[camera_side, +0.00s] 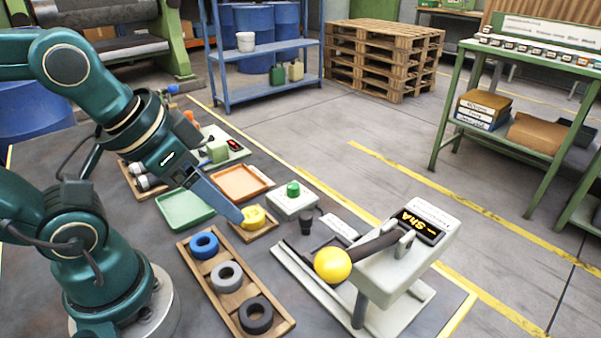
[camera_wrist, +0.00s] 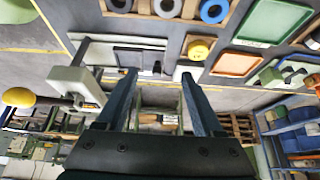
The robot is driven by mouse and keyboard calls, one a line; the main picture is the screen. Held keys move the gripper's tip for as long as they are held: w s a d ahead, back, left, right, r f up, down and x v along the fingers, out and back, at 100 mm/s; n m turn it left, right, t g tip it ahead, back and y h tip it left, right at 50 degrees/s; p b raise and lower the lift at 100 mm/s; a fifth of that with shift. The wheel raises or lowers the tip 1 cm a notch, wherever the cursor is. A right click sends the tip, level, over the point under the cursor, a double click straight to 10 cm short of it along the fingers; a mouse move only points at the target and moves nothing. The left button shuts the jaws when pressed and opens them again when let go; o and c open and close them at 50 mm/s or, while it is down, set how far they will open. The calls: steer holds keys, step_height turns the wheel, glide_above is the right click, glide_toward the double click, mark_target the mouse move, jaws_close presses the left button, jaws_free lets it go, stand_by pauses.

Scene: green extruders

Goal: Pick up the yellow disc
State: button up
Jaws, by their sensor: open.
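The yellow disc (camera_side: 252,216) sits in a small wooden tray (camera_side: 264,234) in the middle of the work area. It also shows in the wrist view (camera_wrist: 198,49), beyond the tip of the right-hand finger. My gripper (camera_side: 239,217) points down toward it from the left, and its blue fingers overlap the disc's left side in the side view. In the wrist view the two fingers (camera_wrist: 158,76) are apart with nothing held between them. I cannot tell the exact gap between fingertips and disc.
A wooden tray of blue, grey and black rings (camera_side: 228,277) lies in front. Green (camera_side: 185,209) and orange (camera_side: 240,183) trays lie behind and left. A green-button box (camera_side: 292,201) stands right of the disc. A lever press with a yellow ball (camera_side: 332,265) stands further right.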

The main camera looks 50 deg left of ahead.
steer(key=n+g+y, duration=0.2)
steer(key=n+y, duration=0.1)
steer(key=n, duration=0.6)
glide_above(252, 214)
steer(key=s+d, duration=0.2)
steer(key=f, duration=0.9)
steer(key=shift+w, duration=0.25)
steer(key=shift+s+a+f+g, duration=0.15)
steer(key=shift+f+g, duration=0.15)
steer(key=shift+f, duration=0.25)
steer(key=shift+x, duration=2.4)
steer(key=shift+c, duration=0.3)
steer(key=c, duration=1)
